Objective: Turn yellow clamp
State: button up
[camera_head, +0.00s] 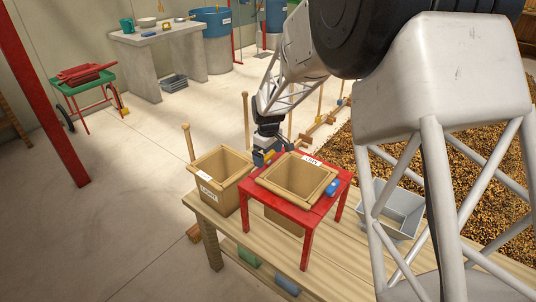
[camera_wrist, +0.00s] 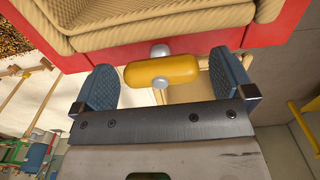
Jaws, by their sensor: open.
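The yellow clamp (camera_wrist: 162,72) is a rounded yellow bar with grey round knobs, at the edge of the red stand (camera_wrist: 285,28). It lies crosswise between the two blue finger pads of my gripper (camera_wrist: 163,64). The pads stand open, one beyond each end of the bar, with gaps visible. In the head view my gripper (camera_head: 265,150) is low at the back left edge of the red stand (camera_head: 318,211), and a bit of the yellow clamp (camera_head: 268,155) shows there. A tan square hopper (camera_head: 265,180) with a white label sits in the stand.
A blue clamp (camera_head: 332,187) is on the stand's right side. A labelled wooden bin (camera_head: 238,190) stands left of the stand on the wooden bench (camera_head: 345,262). A grey tray (camera_head: 400,205) is at the right. Beans (camera_head: 475,180) cover the floor at right.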

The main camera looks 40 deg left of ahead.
jog(key=c, duration=0.9)
